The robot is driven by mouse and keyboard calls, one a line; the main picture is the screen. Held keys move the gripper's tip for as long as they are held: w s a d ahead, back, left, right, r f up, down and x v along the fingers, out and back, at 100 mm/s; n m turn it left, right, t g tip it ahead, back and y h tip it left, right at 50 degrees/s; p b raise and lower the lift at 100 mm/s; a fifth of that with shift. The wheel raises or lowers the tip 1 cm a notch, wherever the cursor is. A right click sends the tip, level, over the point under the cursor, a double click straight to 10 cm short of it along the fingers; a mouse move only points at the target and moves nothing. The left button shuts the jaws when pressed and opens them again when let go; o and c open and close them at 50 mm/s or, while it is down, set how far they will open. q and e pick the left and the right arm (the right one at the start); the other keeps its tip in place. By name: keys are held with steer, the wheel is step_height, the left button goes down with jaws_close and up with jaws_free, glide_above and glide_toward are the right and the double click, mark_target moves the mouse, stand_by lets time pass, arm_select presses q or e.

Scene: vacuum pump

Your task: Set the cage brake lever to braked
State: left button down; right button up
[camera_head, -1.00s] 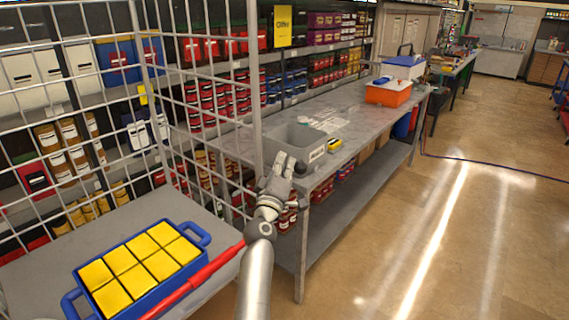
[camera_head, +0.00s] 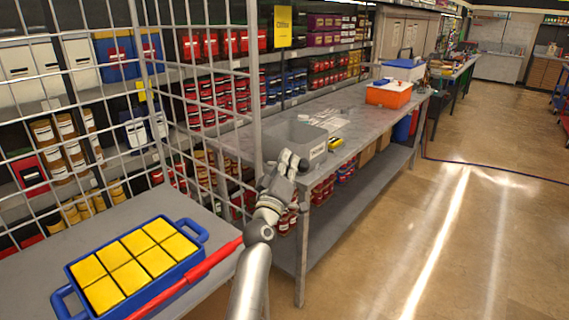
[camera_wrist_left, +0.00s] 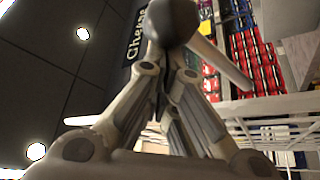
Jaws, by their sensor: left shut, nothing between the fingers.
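My left gripper (camera_head: 289,163) is shut and empty. It is raised in front of the wire cage's front post (camera_head: 256,90), near the corner of the grey workbench. In the left wrist view the closed fingers (camera_wrist_left: 165,95) point at a dark round knob (camera_wrist_left: 172,22). A pale rod (camera_wrist_left: 218,62) runs down right from near the knob. This may be the brake lever, but I cannot tell its setting or whether the fingers touch it. No lever shows clearly in the head view. My right gripper is not in view.
A blue tray of yellow blocks (camera_head: 196,272) sits on the cage shelf (camera_head: 30,250), beside a red bar (camera_head: 190,283). A grey bin (camera_head: 300,138) and an orange box (camera_head: 388,96) stand on the workbench (camera_head: 352,138). The floor at right is clear.

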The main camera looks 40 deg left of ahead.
arm_select(q)
step_height(320, 180, down, 8)
steer(key=d+m+t+h+b, duration=0.1)
steer(key=m+h+b, duration=0.3)
steer(key=m+b, duration=0.4)
steer(key=shift+f+t+b, duration=0.25)
steer(key=shift+t+b, duration=0.45)
steer(key=shift+b, duration=1.7)
steer(key=shift+d+f, duration=0.1)
